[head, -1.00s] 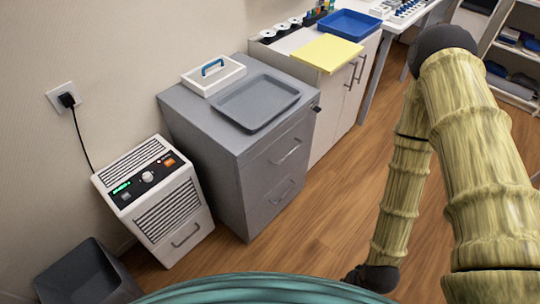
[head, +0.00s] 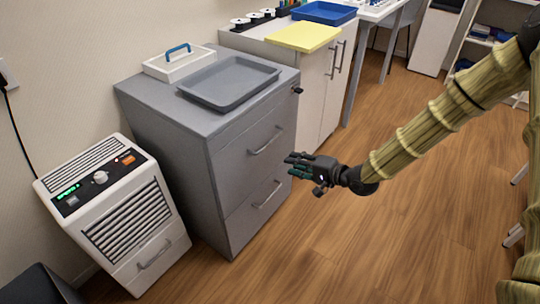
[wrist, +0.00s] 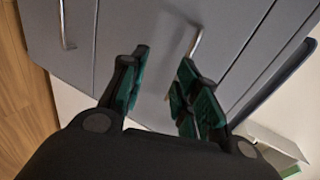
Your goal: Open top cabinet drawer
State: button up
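The grey cabinet (head: 170,125) has two drawers on its front, both shut. The top drawer (head: 245,150) has a metal bar handle (head: 266,141), and the lower drawer has a similar handle (head: 267,195). My gripper (head: 294,165) is in front of the cabinet, to the right of the handles in the head view. In the wrist view, my gripper (wrist: 163,60) is open and empty, with its dark, green-padded fingers apart. The top handle (wrist: 195,42) shows beyond the fingertips, close to the right finger. The lower handle (wrist: 64,25) is off to the left.
A grey tray (head: 230,101) and a white caddy (head: 155,70) sit on the cabinet. A white appliance (head: 125,240) stands at its left, and a white cupboard (head: 315,100) at its right. The wooden floor (head: 410,230) in front is clear.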

aim_at(270, 142)
jog(key=shift+y, duration=0.7)
jog(key=w+a+b, duration=0.1)
jog(key=w+a, duration=0.2)
jog(key=w+a+b, duration=0.2)
jog(key=w, duration=0.1)
jog(key=w+a+r+b, duration=0.1)
jog(key=w+a, duration=0.2)
jog(key=shift+w+a, duration=0.25)
jog(key=shift+a, duration=0.05)
grip_shut()
